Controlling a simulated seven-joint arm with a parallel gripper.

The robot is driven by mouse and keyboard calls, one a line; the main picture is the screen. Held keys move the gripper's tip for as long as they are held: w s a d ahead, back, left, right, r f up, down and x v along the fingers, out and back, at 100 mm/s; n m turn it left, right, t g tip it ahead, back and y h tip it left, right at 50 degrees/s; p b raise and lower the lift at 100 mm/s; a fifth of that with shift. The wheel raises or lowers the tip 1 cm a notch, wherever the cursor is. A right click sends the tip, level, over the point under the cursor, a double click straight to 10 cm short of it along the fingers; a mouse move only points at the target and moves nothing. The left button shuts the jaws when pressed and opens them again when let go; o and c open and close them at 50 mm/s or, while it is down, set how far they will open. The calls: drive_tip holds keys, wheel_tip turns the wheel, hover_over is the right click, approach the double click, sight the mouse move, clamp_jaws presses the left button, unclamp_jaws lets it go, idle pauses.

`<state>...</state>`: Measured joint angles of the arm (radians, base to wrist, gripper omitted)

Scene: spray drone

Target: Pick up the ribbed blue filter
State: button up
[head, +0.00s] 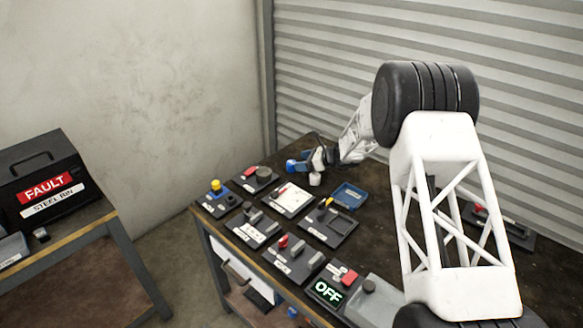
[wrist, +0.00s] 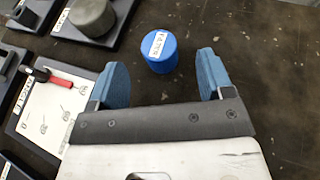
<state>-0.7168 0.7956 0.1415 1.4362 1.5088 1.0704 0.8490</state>
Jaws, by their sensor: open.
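A blue cylinder (wrist: 159,52) with a white label on its top stands upright on the dark table in the wrist view. I cannot make out ribs on it, and the print is too small to read. My gripper (wrist: 161,77) is open, with its two blue fingers spread wide. The cylinder lies ahead of the gap between the fingertips, apart from both. In the head view, my gripper (head: 309,162) is over the far part of the table, with a small blue shape (head: 291,166) at its left that looks like the cylinder.
A tray with a grey round part (wrist: 93,16) and a white board with a red-handled tool (wrist: 55,110) lie left of my gripper. A blue tray (head: 349,196) stands to its right in the head view. Several dark trays fill the front. Bare table surrounds the cylinder's right side.

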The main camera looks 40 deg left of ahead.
sight(290, 162)
drive_tip(key=shift+a, duration=0.1)
drive_tip(key=shift+x, duration=2.5)
drive_tip(key=shift+s, duration=0.15)
drive_tip(key=c, duration=1)
drive_tip(key=shift+r, duration=0.2)
drive_tip(key=shift+r, duration=1.75)
drive_tip(key=s+d, duration=0.3)
drive_tip(key=d, duration=0.1)
drive_tip(key=s+d, duration=0.3)
drive_tip(key=d, duration=0.1)
drive_tip(key=s+d+r, duration=0.1)
drive_tip(key=s+d, duration=0.3)
drive_tip(key=shift+d+r, duration=0.1)
drive_tip(key=shift+d, duration=0.15)
